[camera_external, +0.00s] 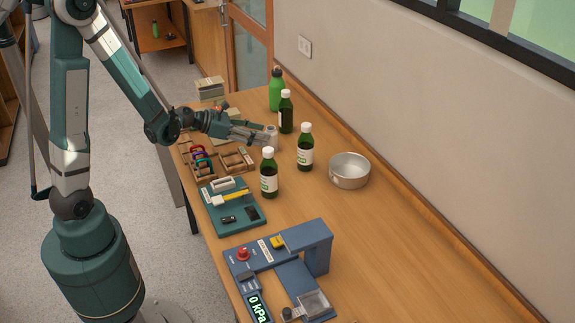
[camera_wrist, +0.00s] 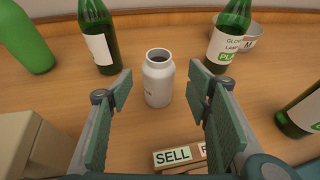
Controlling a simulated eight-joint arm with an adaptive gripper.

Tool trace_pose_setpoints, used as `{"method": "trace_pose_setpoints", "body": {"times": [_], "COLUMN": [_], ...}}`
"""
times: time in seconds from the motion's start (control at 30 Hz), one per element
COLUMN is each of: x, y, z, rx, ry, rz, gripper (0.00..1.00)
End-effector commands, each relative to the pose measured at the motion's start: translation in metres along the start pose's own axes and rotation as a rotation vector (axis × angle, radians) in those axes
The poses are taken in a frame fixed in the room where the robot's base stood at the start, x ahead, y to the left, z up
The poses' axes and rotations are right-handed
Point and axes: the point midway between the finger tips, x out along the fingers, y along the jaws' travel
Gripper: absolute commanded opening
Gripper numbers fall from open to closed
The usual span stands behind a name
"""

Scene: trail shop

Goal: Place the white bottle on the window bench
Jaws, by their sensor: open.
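The white bottle (camera_wrist: 158,80) is small, open-topped and upright on the wooden surface. In the wrist view it stands between and just beyond my gripper's (camera_wrist: 160,88) two green-padded fingers, which are apart and empty. In the external view my gripper (camera_external: 258,136) reaches from the left, low over the table, and the bottle (camera_external: 271,131) shows partly behind its fingertips. The long wooden bench (camera_external: 400,235) runs along the wall, with a window (camera_external: 520,40) above its right part. I cannot tell whether this is the bench named in the task.
Green bottles with white caps (camera_external: 305,148) (camera_external: 269,174) (camera_external: 286,112), a green flask (camera_external: 277,90) and a metal bowl (camera_external: 349,171) stand close by. Wooden trays (camera_external: 236,160), a teal board (camera_external: 233,218) and a blue gauge device (camera_external: 305,240) lie nearer. The bench's right part is clear.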

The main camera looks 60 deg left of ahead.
Motion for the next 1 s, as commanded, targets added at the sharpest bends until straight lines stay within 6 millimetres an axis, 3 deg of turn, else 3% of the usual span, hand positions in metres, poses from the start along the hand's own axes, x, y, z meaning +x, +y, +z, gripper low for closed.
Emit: {"method": "trace_pose_setpoints", "body": {"times": [0.37, 0.8, 1.0], "x": [0.003, 0.045, 0.053], "y": [0.000, 0.002, 0.003], "z": [0.000, 0.001, 0.002], "rx": [0.000, 0.001, 0.001], "ry": [0.000, 0.000, 0.000], "rz": [0.000, -0.001, 0.001], "gripper": [0.49, 0.49, 0.49]}}
